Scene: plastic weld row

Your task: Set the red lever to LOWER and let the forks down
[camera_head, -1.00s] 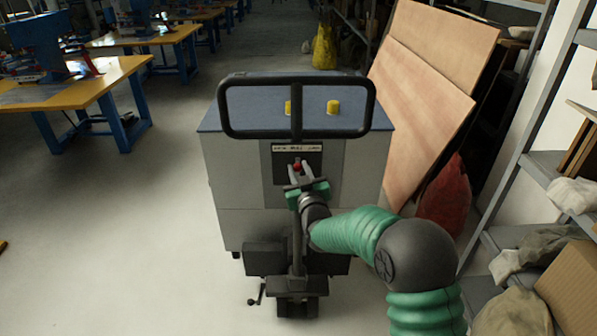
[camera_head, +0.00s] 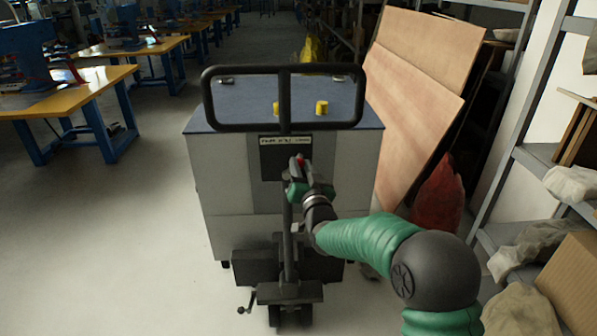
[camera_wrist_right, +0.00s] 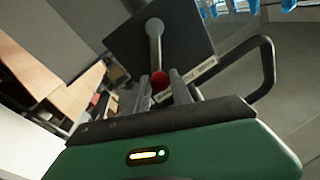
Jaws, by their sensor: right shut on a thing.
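The red lever knob (camera_head: 300,160) shows in front of the dark panel on the pallet truck (camera_head: 222,175), just below a small label strip (camera_head: 285,140) too small to read. My right gripper (camera_head: 297,172) is shut on the red lever. In the right wrist view the red knob (camera_wrist_right: 160,80) sits between the two fingers (camera_wrist_right: 160,88), and the lever's grey stem (camera_wrist_right: 155,40) runs up from it to a dark plate. The forks are hidden behind the truck's body. My left gripper is not in view.
The truck's black handle loop (camera_head: 284,128) stands above the panel, close over my right gripper. Plywood sheets (camera_head: 415,110) and a red sack (camera_head: 438,200) stand to the right, beside shelving (camera_head: 540,160). Yellow-topped workbenches (camera_head: 70,95) stand left. The floor left of the truck is clear.

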